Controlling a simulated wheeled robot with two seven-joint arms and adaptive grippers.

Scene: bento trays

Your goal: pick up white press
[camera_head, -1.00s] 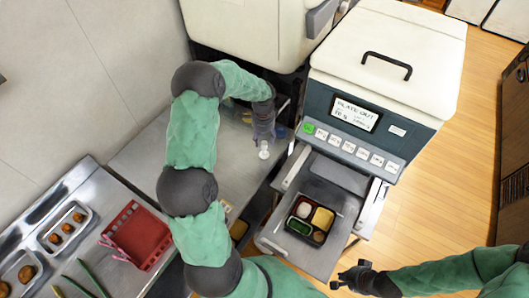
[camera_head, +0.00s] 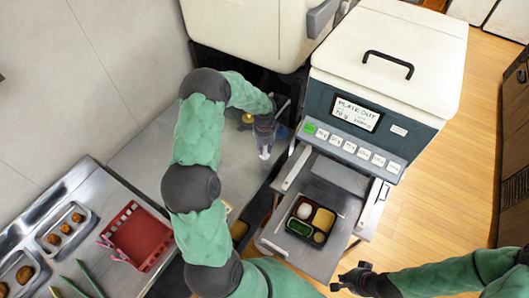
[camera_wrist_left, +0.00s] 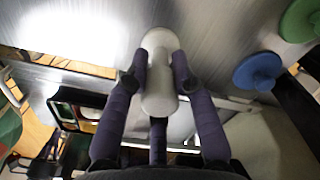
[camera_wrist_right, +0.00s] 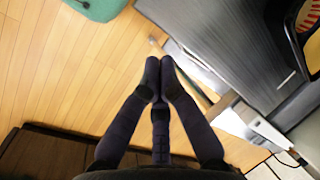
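The white press (camera_head: 265,152) is at the metal counter, left of the machine. In the left wrist view the white press (camera_wrist_left: 159,92) lies between the fingers of my left gripper (camera_wrist_left: 160,68), which appear to touch it on both sides. In the head view my left gripper (camera_head: 264,132) reaches down over its upper part and hides it. I cannot tell whether its base touches the counter. My right gripper (camera_head: 350,280) is at the bottom, away from the press. In the right wrist view its fingertips (camera_wrist_right: 160,66) are together and empty.
A red basket (camera_head: 137,236) is lower left. The counter left of the press is clear.

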